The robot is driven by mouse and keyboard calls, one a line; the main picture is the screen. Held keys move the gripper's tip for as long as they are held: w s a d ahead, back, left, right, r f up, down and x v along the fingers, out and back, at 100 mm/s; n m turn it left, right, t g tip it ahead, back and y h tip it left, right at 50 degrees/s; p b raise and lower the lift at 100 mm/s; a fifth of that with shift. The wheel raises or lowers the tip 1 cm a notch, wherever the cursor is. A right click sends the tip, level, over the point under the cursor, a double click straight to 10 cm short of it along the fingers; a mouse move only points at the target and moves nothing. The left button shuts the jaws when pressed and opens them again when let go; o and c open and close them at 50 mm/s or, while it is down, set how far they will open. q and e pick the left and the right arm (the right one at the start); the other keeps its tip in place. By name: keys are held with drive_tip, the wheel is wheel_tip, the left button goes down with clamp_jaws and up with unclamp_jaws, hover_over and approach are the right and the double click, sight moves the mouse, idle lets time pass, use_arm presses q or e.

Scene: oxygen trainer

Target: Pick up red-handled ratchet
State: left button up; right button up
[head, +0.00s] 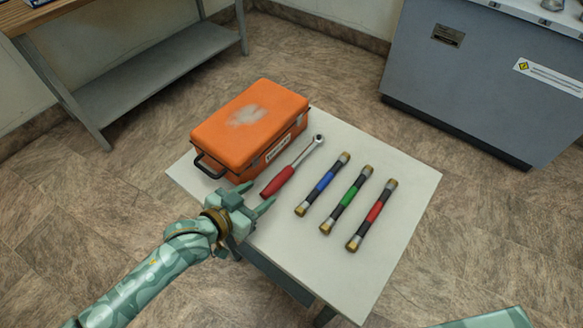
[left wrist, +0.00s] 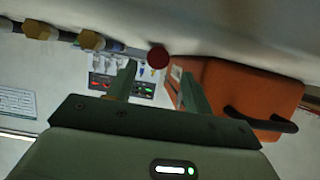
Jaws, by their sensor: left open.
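The red-handled ratchet (head: 278,181) lies on the white table, its silver head pointing away to the upper right. In the left wrist view its round red handle end (left wrist: 158,56) shows between my fingers, beyond their tips. My left gripper (head: 263,194) is open and empty at the handle's near end. It also shows in the left wrist view (left wrist: 158,76), its two fingers spread either side of the handle end. The fingers appear short of the handle. My right gripper is not in view.
An orange case (head: 250,118) stands left of the ratchet, close to my left gripper. Blue (head: 323,184), green (head: 347,200) and red-banded rods (head: 372,215) lie to the right on the white table (head: 405,178). A grey cabinet (head: 480,85) and a wooden bench (head: 95,15) stand behind.

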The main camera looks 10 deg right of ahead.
sight(264, 193)
use_arm(q)
drive_tip(key=x, duration=0.1)
drive_tip(key=b+x, duration=0.1)
drive_tip(key=x, duration=0.1)
drive_tip(key=b+x, duration=0.1)
drive_tip(key=shift+s+d+f, duration=0.2)
drive_tip(key=shift+d+f, duration=0.05)
drive_tip(key=shift+f, duration=0.1)
drive_tip(key=shift+w+d, duration=0.1)
drive_tip(key=shift+w, duration=0.05)
drive_tip(key=shift+r, duration=0.15)
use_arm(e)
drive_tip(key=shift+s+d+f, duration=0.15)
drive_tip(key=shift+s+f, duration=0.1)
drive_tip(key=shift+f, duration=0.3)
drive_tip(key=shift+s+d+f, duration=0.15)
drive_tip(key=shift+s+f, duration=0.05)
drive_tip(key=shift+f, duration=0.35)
use_arm(q)
clamp_jaws()
